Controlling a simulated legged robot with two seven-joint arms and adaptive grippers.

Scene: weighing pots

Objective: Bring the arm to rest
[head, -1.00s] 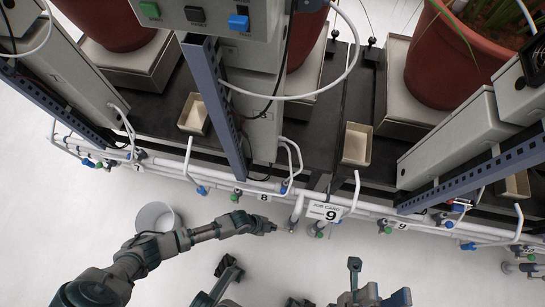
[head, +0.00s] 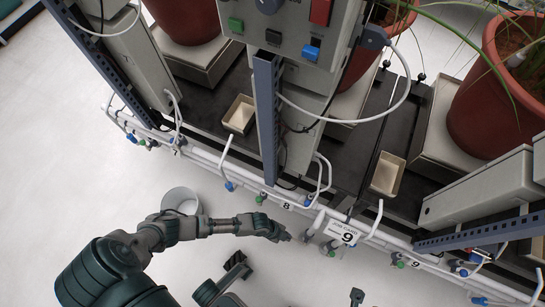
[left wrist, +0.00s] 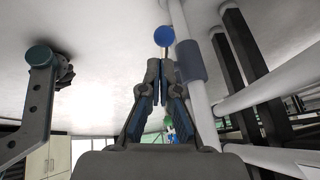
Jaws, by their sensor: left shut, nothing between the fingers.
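My left arm reaches in from the lower left of the head view. Its gripper (head: 285,237) is over the white floor, just in front of the white pipe rail, between the labels 8 and 9. In the left wrist view the two fingers (left wrist: 160,75) are together with nothing between them. A blue round valve end (left wrist: 163,36) shows beyond the fingertips, and a white pipe runs close on their right. Whether the fingers touch either cannot be told. My right gripper does not show.
The white pipe rail (head: 205,156) with hoses and coloured valves crosses the head view. Behind stand red-brown pots (head: 497,100), small trays (head: 388,175) and a control box (head: 285,32). A white bucket (head: 180,198) stands beside my arm. Open floor lies left.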

